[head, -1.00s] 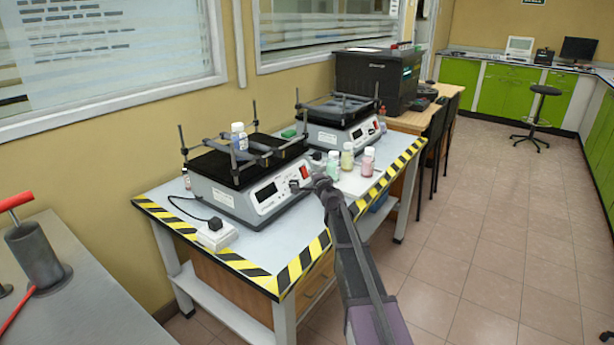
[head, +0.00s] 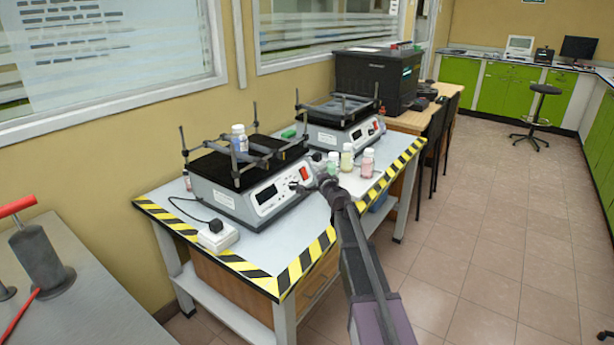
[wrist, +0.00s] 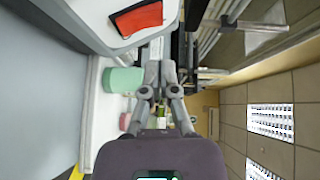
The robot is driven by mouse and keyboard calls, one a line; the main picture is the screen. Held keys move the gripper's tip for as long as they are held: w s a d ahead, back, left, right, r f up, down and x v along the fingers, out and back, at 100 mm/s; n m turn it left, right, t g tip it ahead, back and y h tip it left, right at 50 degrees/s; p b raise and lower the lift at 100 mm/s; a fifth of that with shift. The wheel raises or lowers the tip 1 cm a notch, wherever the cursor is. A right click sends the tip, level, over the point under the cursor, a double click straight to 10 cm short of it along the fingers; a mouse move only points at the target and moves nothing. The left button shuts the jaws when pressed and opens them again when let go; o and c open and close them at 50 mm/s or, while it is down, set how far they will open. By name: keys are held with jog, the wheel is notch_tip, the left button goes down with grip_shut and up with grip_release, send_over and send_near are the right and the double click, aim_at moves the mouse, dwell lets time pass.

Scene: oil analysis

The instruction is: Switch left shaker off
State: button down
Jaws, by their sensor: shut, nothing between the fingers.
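The left shaker (head: 225,200) is a grey box with a black platform, standing on the table with yellow-black edges. Its front panel has a dark display, a knob and a red switch (head: 305,173) at the right end. A bottle (head: 239,138) stands on its platform. My gripper (head: 322,180) is shut and empty, just right of the red switch and close to the panel. In the wrist view the red switch (wrist: 137,18) is at upper left, with the shut fingertips (wrist: 158,72) below and to the right of it. I cannot tell whether they touch the shaker.
The right shaker (head: 342,125) stands behind on the same table (head: 185,238). Several small bottles, one pink (head: 367,162), stand on a white surface behind my gripper. A white power socket (head: 218,237) with a plug lies at the front left.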

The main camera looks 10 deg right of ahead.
jog(key=shift+s+d+r+p, duration=0.7)
jog(key=shift+s+d+r, duration=0.15)
jog(key=shift+s, duration=0.05)
